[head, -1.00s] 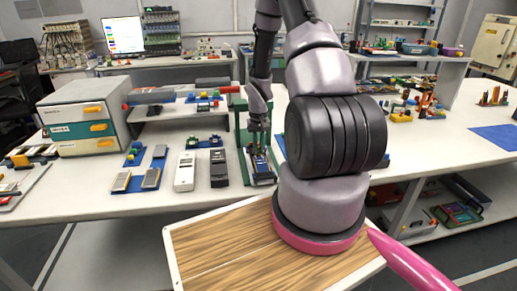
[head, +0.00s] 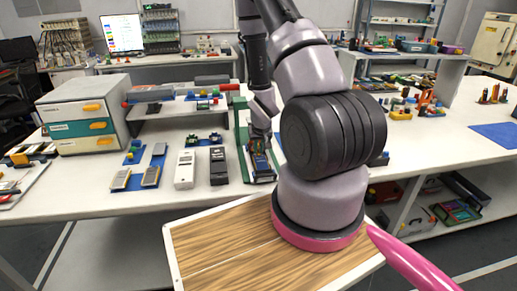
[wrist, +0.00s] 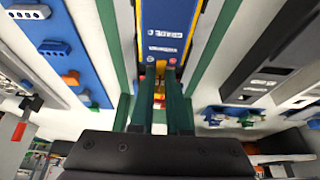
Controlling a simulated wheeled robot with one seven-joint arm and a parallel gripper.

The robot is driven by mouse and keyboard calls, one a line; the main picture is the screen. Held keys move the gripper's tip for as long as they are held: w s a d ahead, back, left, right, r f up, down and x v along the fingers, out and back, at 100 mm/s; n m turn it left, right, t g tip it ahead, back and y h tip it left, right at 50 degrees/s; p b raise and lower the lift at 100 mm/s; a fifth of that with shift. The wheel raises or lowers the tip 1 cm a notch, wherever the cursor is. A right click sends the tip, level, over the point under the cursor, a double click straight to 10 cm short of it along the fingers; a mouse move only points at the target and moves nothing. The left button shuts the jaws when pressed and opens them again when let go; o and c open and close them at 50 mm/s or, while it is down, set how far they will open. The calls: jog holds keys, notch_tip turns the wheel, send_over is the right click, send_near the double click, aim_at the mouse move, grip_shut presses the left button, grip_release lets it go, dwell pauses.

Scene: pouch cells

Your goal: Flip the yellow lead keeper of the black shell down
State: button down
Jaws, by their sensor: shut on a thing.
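The black shell (head: 264,179) lies in a green frame (head: 242,140) on the bench in the head view. A blue cell with a printed label (wrist: 165,30) fills it in the wrist view, with thin yellow edging along its sides. My gripper (wrist: 161,82) is at the near end of the cell, its two dark fingers close together. The yellow lead keeper (wrist: 160,68) shows as a small yellow-orange piece between the fingertips, and the gripper is shut on it. The fingers hide most of the keeper, so its exact tilt cannot be told.
A dark device (head: 219,165) and a white device (head: 185,169) stand left of the frame. Blue trays (head: 140,178) lie farther left, near a drawer cabinet (head: 85,115). The green rails (wrist: 215,50) run close along both sides of the cell.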

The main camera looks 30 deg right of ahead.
jog(key=c, duration=0.9)
grip_release()
jog(key=v, duration=1)
jog(key=shift+s+a+r, duration=0.1)
jog(key=shift+s+r, duration=0.1)
jog(key=shift+r, duration=0.15)
jog(key=shift+r, duration=0.1)
